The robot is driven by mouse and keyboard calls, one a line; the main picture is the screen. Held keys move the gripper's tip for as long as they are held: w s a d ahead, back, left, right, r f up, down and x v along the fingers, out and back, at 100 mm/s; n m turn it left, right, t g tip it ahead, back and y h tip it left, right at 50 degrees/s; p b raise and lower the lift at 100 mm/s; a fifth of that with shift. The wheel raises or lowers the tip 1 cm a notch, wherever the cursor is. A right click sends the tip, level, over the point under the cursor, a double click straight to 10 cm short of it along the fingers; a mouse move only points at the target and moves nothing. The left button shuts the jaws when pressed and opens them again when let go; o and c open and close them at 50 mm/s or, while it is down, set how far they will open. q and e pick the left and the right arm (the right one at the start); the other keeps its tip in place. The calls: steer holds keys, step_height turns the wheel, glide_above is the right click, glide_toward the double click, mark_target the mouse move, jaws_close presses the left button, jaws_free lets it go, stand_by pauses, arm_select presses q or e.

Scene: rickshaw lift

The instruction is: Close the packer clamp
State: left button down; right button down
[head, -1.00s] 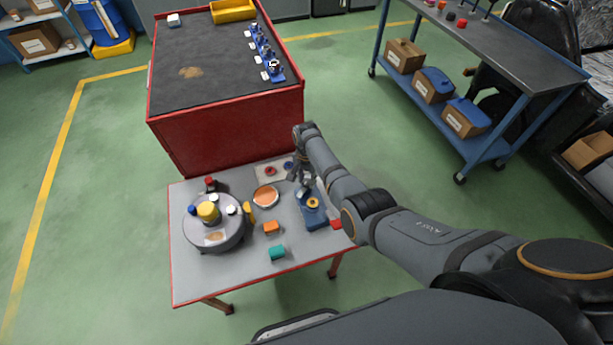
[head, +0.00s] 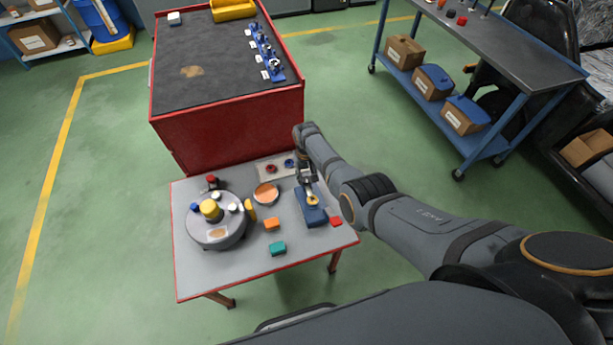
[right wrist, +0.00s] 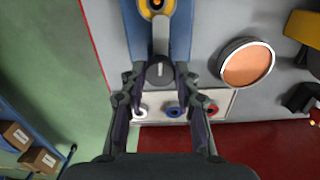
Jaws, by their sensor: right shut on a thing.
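The packer clamp (head: 314,215) is a blue block with a yellow ring on the right part of the small table. In the right wrist view, its yellow ring (right wrist: 156,6) shows at the top, with a metal bar leading to a dark round knob (right wrist: 160,71). My right gripper (head: 306,178) is at the clamp's far end. In the right wrist view, the fingers of this gripper (right wrist: 160,76) stand on both sides of the knob, shut on that end of the clamp lever. The exact contact is hard to see. My left gripper is not in view.
A round grey turntable (head: 218,232) with small coloured parts stands at left on the table. An orange dish (head: 266,193), orange block (head: 272,224), teal block (head: 278,249) and red block (head: 336,221) lie nearby. A pale plate with rings (head: 276,169) is beyond. A red cabinet (head: 235,130) stands behind.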

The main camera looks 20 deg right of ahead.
mark_target(306, 179)
steer(key=shift+n, duration=0.5)
steer(key=c, duration=1)
jaws_free()
step_height(306, 179, up, 12)
